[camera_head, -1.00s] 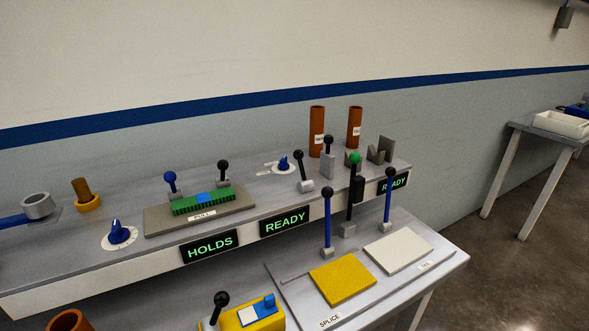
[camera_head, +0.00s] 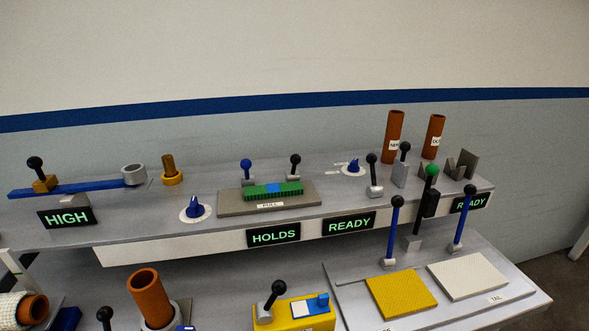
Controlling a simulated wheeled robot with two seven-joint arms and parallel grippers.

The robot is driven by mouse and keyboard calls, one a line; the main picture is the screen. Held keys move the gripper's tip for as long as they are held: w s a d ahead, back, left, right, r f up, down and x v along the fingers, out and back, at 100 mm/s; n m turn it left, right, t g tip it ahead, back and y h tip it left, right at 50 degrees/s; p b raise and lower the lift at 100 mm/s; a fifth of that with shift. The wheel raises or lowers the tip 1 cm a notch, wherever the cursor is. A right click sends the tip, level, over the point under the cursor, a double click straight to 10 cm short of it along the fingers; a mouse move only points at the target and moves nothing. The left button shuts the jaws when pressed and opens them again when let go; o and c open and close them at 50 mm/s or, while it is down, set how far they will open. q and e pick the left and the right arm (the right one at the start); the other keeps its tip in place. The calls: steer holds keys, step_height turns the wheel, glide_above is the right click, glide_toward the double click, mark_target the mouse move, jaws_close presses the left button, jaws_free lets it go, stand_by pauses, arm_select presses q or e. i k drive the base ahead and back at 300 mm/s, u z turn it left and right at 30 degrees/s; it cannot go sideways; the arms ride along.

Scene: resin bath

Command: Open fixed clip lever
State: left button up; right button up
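No lever in view has a label reading fixed clip, so I cannot tell which one it is. On the shelf, a blue-knobbed lever (camera_head: 246,170) and a black-knobbed lever (camera_head: 295,166) stand upright behind a green ribbed strip (camera_head: 288,189) with a blue middle, on a grey plate marked PULL (camera_head: 228,208). Another black-knobbed lever (camera_head: 373,174) stands to their right. Two levers with blue shafts (camera_head: 394,228) (camera_head: 460,228) stand behind the yellow pad and the white pad. A green-knobbed lever (camera_head: 423,202) stands between them. Neither of my grippers is in view.
Signs read HIGH (camera_head: 66,218), HOLDS (camera_head: 273,235) and READY (camera_head: 348,223). A yellow pad (camera_head: 401,294) and a white pad (camera_head: 467,276) lie at lower right. A yellow block (camera_head: 295,314) with a black-knobbed lever and a brown tube (camera_head: 150,297) stand at the front.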

mark_target(296, 160)
steer(key=u, duration=2.65)
steer(key=k, duration=2.15)
steer(key=z, duration=2.2)
steer(key=i, duration=0.5)
steer(key=z, duration=0.1)
